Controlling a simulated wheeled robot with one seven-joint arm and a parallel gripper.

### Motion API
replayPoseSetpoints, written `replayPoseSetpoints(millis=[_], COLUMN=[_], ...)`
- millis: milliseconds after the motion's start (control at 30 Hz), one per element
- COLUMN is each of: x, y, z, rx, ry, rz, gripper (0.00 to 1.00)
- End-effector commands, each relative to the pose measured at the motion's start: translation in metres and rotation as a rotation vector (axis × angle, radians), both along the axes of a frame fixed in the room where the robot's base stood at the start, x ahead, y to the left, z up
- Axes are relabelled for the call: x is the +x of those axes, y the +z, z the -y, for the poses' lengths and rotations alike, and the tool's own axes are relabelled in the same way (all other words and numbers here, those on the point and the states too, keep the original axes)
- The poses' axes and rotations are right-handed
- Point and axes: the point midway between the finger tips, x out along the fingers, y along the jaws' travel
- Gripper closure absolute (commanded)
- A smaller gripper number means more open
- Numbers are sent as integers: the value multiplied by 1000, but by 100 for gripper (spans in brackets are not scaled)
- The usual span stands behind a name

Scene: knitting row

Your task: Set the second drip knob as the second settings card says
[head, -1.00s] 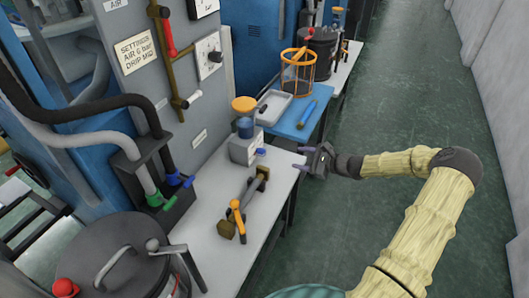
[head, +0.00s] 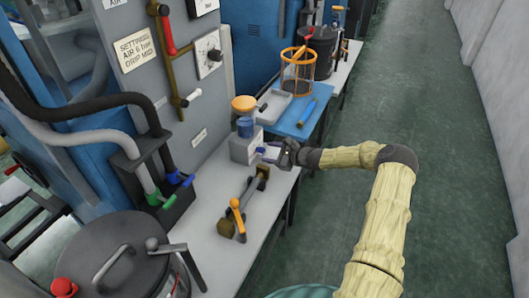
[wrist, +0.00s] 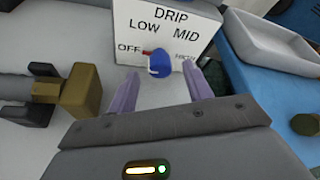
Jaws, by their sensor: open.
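The drip box (head: 240,148) stands on the white bench with an orange-topped blue cup above it. In the wrist view its face (wrist: 190,18) reads DRIP with OFF, LOW, MID and a partly hidden last label. The blue drip knob (wrist: 159,64) has a red pointer toward OFF. My gripper (wrist: 161,78) is open, its pale purple fingers on either side just in front of the knob; contact is not clear. In the head view my gripper (head: 272,154) is at the box's front. The settings card (head: 134,50) reads AIR 6 bar, DRIP MID.
A grey bar with an orange handle (head: 238,215) lies on the bench to the left of the box. A blue mat (head: 300,122) with a grey tray (head: 270,106) and an orange wire basket (head: 296,78) is beyond. The aisle floor (head: 420,90) at right is clear.

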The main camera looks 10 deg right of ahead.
Motion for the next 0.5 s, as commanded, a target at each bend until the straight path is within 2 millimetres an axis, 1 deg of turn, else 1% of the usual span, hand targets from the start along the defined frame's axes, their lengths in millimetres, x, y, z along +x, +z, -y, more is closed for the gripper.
replayPoseSetpoints(millis=[33,200,500], x=[5,19,22], y=[-4,-10,-11], z=[-7,-20,-22], rx=[0,0,1], ry=[2,1,0], rz=[-1,-1,-1], gripper=[50,50,50])
